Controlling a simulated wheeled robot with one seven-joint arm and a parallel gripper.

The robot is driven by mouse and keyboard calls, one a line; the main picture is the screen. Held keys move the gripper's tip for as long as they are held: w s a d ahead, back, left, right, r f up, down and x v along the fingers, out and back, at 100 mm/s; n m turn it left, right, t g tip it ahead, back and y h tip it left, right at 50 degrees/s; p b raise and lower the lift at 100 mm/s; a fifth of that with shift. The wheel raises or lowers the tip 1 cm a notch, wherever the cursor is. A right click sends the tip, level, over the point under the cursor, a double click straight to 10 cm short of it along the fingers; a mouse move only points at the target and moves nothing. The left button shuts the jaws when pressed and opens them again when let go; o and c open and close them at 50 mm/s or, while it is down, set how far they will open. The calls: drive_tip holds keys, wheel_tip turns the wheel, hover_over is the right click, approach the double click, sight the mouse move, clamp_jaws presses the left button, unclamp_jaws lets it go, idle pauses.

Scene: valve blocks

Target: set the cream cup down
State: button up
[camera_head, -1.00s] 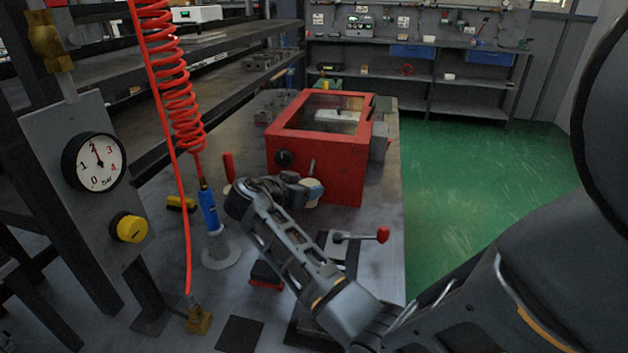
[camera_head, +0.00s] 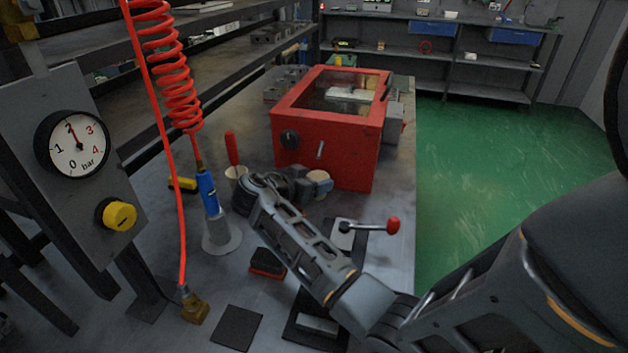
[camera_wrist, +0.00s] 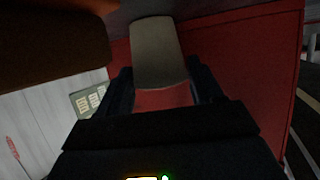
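The cream cup (camera_head: 320,182) is at the end of my arm in the head view, close in front of the red box. My gripper (camera_head: 303,187) is shut on it, with the wrist parts hiding some of its left side. In the wrist view the cup (camera_wrist: 158,52) stands out beyond the dark fingers of my gripper (camera_wrist: 160,88), one finger along each side. The head view does not clearly show whether the cup's base touches the bench (camera_head: 397,255).
The red box (camera_head: 330,145) with a glass lid stands just behind the cup. A red-knobbed lever (camera_head: 370,226), a black-and-red block (camera_head: 266,262) and a blue air tool (camera_head: 208,195) are nearby.

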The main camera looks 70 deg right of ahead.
drive_tip(key=o, duration=0.3)
drive_tip(key=shift+r, duration=0.25)
drive_tip(key=b+v, duration=0.1)
drive_tip(key=v, duration=1.1)
drive_tip(key=shift+b, duration=0.3)
